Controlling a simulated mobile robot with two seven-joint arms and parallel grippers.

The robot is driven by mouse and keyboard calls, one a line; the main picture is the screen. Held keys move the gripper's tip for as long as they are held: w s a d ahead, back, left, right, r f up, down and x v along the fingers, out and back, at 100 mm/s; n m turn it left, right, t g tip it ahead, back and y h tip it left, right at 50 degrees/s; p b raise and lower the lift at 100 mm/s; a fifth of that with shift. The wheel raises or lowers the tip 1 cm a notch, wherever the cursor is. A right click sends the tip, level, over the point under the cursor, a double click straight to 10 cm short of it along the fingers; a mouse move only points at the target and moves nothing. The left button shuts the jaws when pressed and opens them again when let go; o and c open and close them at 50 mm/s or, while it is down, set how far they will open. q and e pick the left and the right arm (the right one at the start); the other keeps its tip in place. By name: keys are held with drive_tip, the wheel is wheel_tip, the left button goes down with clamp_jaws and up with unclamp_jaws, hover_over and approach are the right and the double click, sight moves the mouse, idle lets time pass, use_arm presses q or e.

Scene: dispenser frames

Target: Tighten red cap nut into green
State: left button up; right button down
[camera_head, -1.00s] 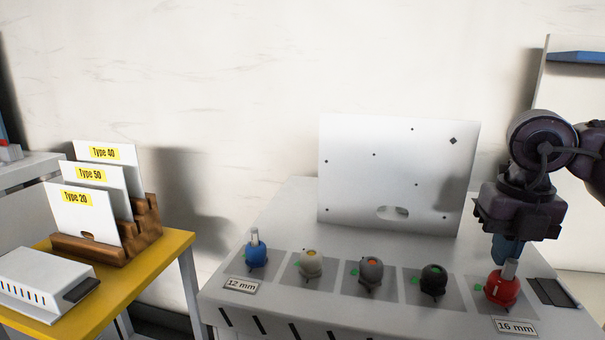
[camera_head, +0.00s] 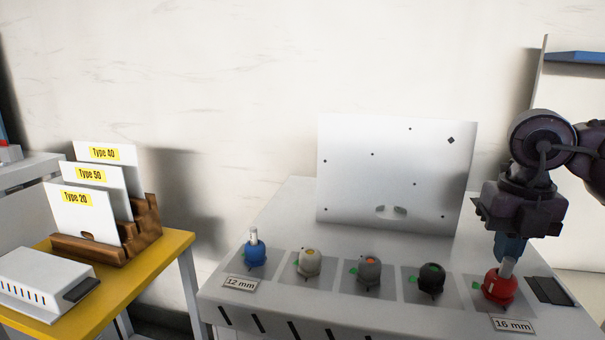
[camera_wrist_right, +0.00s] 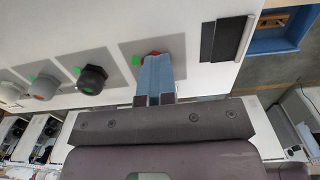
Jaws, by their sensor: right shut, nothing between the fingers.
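The red cap nut (camera_head: 498,287) with a pale cylinder on top sits on a grey square at the right end of the white bench, behind the "16 mm" label. A green mark (camera_head: 475,285) shows at its left edge. My right gripper (camera_head: 510,247) points down just behind and above the red nut, with its blue fingers shut and empty. In the right wrist view, the fingers (camera_wrist_right: 155,75) cover most of the red nut (camera_wrist_right: 154,54), and the green mark (camera_wrist_right: 136,60) shows beside it. I cannot tell whether they touch. My left gripper is out of view.
Blue (camera_head: 255,252), white (camera_head: 308,263), grey (camera_head: 369,272) and black (camera_head: 431,278) cap nuts stand in a row to the left. A white panel (camera_head: 395,170) stands upright behind them. A yellow table (camera_head: 180,243) with "Type" plates is far left.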

drive_tip(key=shift+w+d+f, duration=0.15)
drive_tip(key=shift+d, duration=0.2)
drive_tip(key=r+p, duration=0.3)
drive_tip(key=r, duration=0.2)
drive_tip(key=shift+w+r, duration=0.1)
drive_tip(key=shift+w, duration=0.1)
drive_tip(key=m+p, duration=0.1)
drive_tip(key=m, duration=0.1)
drive_tip(key=a+m+p, duration=0.1)
drive_tip(key=m, duration=0.1)
drive_tip(key=r+m+p, duration=0.1)
drive_tip(key=m, duration=0.1)
drive_tip(key=shift+a+p, duration=0.2)
drive_tip(key=shift+p, duration=0.15)
